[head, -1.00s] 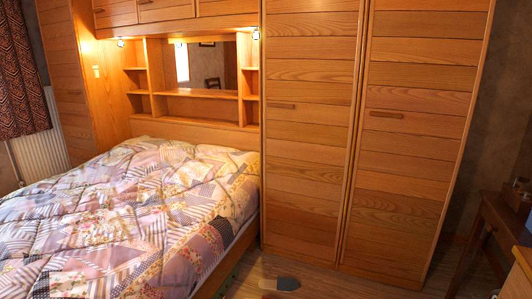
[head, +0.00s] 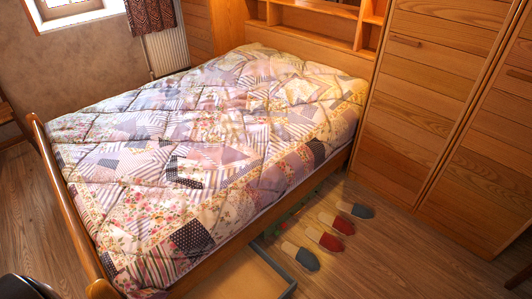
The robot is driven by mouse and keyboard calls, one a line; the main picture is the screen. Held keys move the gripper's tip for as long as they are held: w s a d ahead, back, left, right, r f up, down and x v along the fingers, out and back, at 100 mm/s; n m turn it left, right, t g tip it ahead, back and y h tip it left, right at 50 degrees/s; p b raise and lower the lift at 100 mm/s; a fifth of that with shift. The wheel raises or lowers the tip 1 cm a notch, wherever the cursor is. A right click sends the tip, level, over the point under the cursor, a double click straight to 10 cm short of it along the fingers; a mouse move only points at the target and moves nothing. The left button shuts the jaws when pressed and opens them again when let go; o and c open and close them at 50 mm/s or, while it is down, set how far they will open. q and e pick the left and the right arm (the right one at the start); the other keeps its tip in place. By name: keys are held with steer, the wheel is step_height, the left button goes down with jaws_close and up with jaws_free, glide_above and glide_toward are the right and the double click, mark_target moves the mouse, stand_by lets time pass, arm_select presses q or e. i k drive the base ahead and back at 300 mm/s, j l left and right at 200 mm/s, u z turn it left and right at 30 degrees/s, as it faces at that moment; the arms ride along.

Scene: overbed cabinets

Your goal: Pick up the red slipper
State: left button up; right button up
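Two red slippers with tan insoles lie on the wooden floor beside the bed in the head view. One red slipper (head: 338,223) is nearer the wardrobe. The other red slipper (head: 325,238) is just in front of it. A grey-blue slipper (head: 358,210) lies on the wardrobe side of them, and another grey-blue slipper (head: 302,257) lies on the near side.
The bed (head: 200,150) with a patchwork quilt fills the middle. A shallow open tray or drawer (head: 291,281) juts from under its side, close to the near slipper. The wardrobe (head: 430,110) stands at right. Floor (head: 410,260) right of the slippers is clear.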

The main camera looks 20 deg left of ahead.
mark_target(338, 224)
steer(key=k+j+u, duration=0.1)
steer(key=k, duration=0.35)
steer(key=k+j, duration=0.35)
steer(key=k+j+u, duration=0.15)
steer(key=k+j, duration=0.15)
steer(key=k, duration=0.2)
steer(key=i+l+z, duration=0.4)
steer(key=i+z, duration=0.4)
steer(key=i, duration=1.35)
steer(key=i+l+u, duration=0.1)
steer(key=i+u, duration=0.35)
steer(key=i+l+u, duration=0.2)
steer(key=u, duration=0.2)
steer(key=i+l+u, duration=0.45)
steer(key=k+j, duration=0.05)
steer(key=j, duration=0.05)
